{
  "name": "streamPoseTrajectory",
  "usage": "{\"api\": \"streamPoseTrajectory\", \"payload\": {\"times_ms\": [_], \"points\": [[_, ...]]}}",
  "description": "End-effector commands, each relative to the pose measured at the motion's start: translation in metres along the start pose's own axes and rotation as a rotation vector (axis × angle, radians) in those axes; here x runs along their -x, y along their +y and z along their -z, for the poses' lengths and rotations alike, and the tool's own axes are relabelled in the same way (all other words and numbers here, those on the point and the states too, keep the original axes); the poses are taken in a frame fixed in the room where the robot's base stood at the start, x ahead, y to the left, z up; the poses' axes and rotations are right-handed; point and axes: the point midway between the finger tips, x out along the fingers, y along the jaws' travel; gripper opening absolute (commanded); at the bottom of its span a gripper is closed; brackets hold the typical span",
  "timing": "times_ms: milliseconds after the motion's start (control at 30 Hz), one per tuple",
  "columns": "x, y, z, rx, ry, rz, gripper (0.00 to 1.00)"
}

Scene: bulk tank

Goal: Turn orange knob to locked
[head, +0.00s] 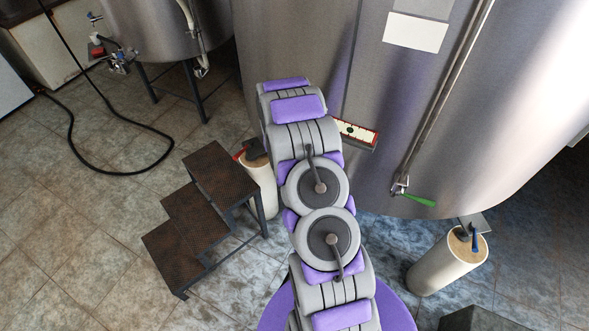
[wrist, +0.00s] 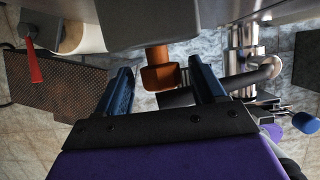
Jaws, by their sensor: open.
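The orange knob (wrist: 160,76) shows in the middle of the wrist view, below a dark grey box-shaped housing (wrist: 150,22). My gripper (wrist: 162,68) is open, with one blue finger to the left of the knob and one to the right. Gaps show on both sides, and the fingers appear apart from the knob. How deep the knob sits between the fingers is hard to tell. In the head view my arm reaches toward the large steel tank (head: 330,45), and it hides the knob and my gripper.
Brown steps (head: 210,180) stand left of my arm. A red lever (wrist: 32,62) and metal pipework (wrist: 245,65) flank the knob in the wrist view. A green-handled valve (head: 418,199) hangs on the tank. A pale cylinder (head: 440,265) stands right. A black hose (head: 125,172) lies on the floor.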

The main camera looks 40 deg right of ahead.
Motion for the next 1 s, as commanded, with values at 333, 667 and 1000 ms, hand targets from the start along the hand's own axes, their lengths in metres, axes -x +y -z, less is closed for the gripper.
{"api": "streamPoseTrajectory", "payload": {"times_ms": [333,667,1000], "points": [[0.0001,0.0,0.0003,0.0,0.0,0.0,0.37],[-0.0003,0.0007,0.0004,0.0,0.0,-0.002,0.14],[-0.0041,0.0036,0.0013,-0.025,-0.001,-0.077,0.14]]}}
